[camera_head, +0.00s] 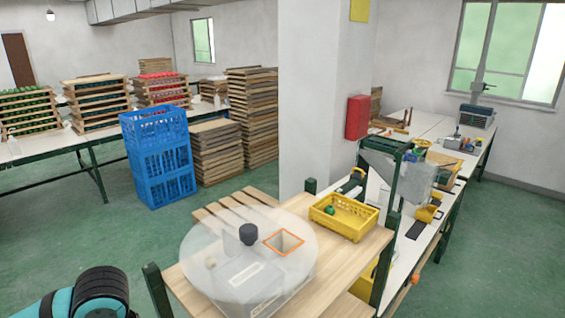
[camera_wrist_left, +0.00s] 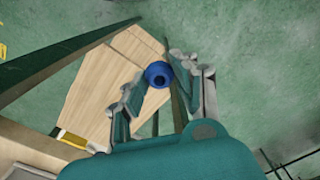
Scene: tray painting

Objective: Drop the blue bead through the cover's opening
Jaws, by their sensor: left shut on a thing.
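The blue bead (camera_wrist_left: 158,74) is held between the fingertips of my left gripper (camera_wrist_left: 157,82) in the left wrist view, with its dark hole facing the camera. The cover (camera_head: 208,234) is a round, translucent disc with a dark knob (camera_head: 248,235) in the head view. Its square opening (camera_head: 285,242) has an orange edge and lies right of the knob. The cover sits over a pale box on a wooden table. In the head view only part of my left arm shows at the lower left; the bead is not visible there. My right gripper is not in view.
A yellow crate (camera_head: 343,226) with a green item stands on the wooden table (camera_head: 310,203), right of the cover. A dark green post (camera_head: 156,291) rises at the table's near left corner. Blue crates (camera_head: 160,165) and stacked wooden trays stand farther back. Green floor lies open at left.

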